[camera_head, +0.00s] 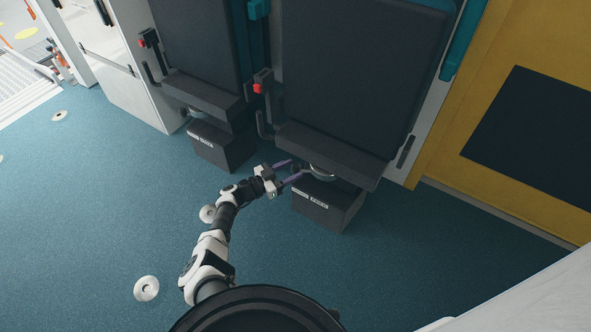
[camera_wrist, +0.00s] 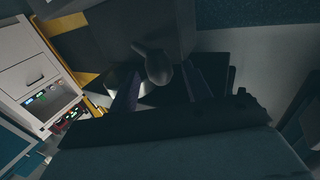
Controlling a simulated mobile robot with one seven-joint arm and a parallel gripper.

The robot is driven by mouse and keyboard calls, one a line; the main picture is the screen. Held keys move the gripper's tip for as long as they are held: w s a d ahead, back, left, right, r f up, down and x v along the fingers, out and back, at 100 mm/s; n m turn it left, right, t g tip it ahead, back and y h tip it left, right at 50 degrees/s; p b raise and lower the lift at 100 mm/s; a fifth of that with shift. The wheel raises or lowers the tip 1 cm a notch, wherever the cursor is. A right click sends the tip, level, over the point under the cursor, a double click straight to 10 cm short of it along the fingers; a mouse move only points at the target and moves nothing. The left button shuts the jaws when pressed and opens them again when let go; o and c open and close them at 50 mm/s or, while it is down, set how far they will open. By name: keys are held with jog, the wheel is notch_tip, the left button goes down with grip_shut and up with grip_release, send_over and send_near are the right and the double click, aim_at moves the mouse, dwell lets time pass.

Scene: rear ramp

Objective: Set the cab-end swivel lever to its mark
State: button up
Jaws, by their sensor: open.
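A swivel lever with a dark rounded knob (camera_wrist: 158,68) shows in the wrist view, between the two purple fingers of my gripper (camera_wrist: 160,84). The fingers are apart and I cannot tell whether either touches the knob. In the head view my gripper (camera_head: 297,169) is open beside the pedestal of the right-hand seat (camera_head: 350,70), at the height of its pale swivel ring (camera_head: 322,172). The lever is mostly hidden there by the fingers and seat edge. I cannot make out the mark.
A dark pedestal box (camera_head: 330,207) with white labels stands under the right-hand seat. The left-hand seat (camera_head: 195,45) has a similar box (camera_head: 222,146). The seat cushion overhangs close above my gripper. The blue floor (camera_head: 110,190) at left is open. A yellow wall (camera_head: 450,120) stands at right.

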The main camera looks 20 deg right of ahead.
jog(key=shift+w+d, duration=0.25)
jog(key=shift+d, duration=0.95)
grip_shut()
